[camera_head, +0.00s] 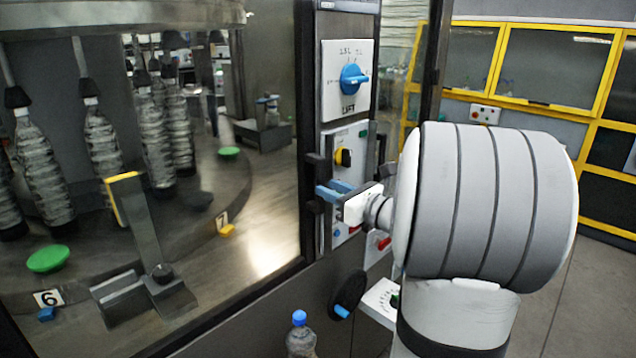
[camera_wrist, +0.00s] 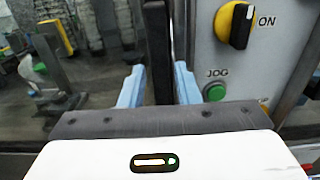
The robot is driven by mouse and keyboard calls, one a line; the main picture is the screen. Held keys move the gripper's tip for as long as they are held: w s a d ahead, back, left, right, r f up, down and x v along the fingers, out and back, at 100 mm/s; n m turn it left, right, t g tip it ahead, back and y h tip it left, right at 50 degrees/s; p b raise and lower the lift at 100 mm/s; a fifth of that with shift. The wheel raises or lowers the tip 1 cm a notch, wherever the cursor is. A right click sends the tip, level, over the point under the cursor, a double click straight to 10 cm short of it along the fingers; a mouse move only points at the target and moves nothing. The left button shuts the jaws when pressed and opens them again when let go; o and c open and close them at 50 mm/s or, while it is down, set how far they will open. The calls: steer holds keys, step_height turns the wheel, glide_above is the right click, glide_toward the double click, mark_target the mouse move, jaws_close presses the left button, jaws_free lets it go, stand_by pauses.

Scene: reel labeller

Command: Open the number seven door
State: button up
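The glass door (camera_head: 240,190) of the machine fills the left of the head view and looks closed. Contact is hard to tell.
A green button (camera_wrist: 215,91) is near my right finger. A bottle with a blue cap (camera_head: 300,335) stands below. Yellow-framed cabinets (camera_head: 555,65) are behind.

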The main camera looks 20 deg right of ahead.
mark_target(321, 213)
steer(key=shift+p+x, duration=0.3)
steer(key=shift+x, duration=1.55)
jaws_close()
